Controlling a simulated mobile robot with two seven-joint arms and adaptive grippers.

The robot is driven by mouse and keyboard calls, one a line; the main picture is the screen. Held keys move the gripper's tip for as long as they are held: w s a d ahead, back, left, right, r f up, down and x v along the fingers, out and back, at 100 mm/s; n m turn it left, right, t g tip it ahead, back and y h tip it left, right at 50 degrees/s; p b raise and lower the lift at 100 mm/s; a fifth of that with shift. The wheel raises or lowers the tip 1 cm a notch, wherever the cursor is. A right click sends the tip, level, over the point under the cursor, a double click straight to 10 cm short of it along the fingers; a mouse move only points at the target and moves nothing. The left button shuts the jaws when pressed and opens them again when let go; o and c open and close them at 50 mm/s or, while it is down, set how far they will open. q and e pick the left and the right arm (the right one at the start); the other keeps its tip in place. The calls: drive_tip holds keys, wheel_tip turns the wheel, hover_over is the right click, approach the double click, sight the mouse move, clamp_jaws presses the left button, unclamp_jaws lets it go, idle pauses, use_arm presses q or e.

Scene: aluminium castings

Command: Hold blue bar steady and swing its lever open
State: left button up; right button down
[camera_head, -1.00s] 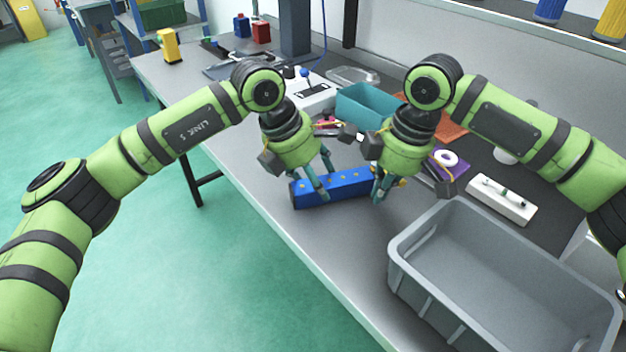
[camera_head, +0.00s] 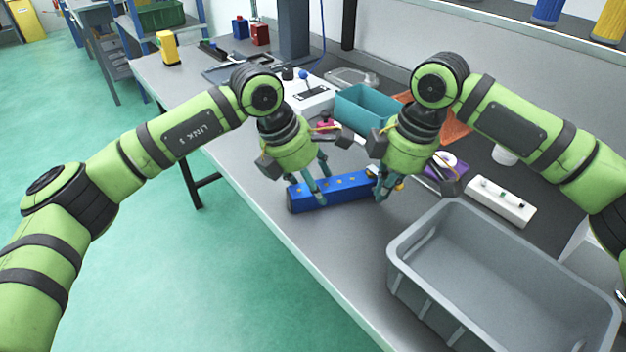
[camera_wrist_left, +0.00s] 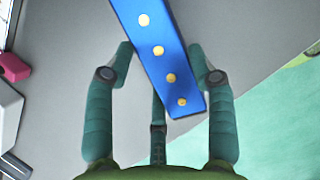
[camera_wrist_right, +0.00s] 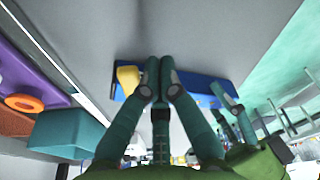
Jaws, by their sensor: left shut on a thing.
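The blue bar (camera_head: 342,187) lies on the grey bench near its front edge, with a row of yellow dots on top. My left gripper (camera_head: 322,195) is shut on the bar toward its left end. In the left wrist view a finger stands on each side of the bar (camera_wrist_left: 160,60). My right gripper (camera_head: 381,194) is at the bar's right end, its fingertips together. In the right wrist view those fingertips (camera_wrist_right: 160,70) stand beside a yellow piece (camera_wrist_right: 128,78), which looks like the lever. Whether they touch it I cannot tell.
A large grey crate (camera_head: 403,277) stands to the right of the bar. Behind are a teal bin (camera_head: 362,108), a white box with a blue knob (camera_head: 308,94), a purple block (camera_head: 437,172) and a white fixture (camera_head: 500,201). The bench left of the bar is clear.

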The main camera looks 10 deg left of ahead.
drive_tip(key=shift+w+d, duration=0.4)
drive_tip(key=shift+d, duration=0.25)
drive_tip(key=shift+w+d, duration=0.4)
drive_tip(key=shift+d, duration=0.25)
idle(0.9)
drive_tip(key=shift+w+d, duration=0.35)
drive_tip(key=shift+w, duration=0.2)
idle(0.6)
drive_tip(key=shift+w+d, duration=0.2)
drive_tip(key=shift+w, duration=0.3)
idle(0.3)
drive_tip(key=shift+w+d, duration=0.15)
drive_tip(key=shift+w, duration=0.3)
idle(0.3)
drive_tip(key=shift+w, duration=0.15)
wheel_tip(320, 180, up, 7)
drive_tip(key=s, duration=0.1)
drive_tip(key=shift+s, duration=0.15)
idle(0.9)
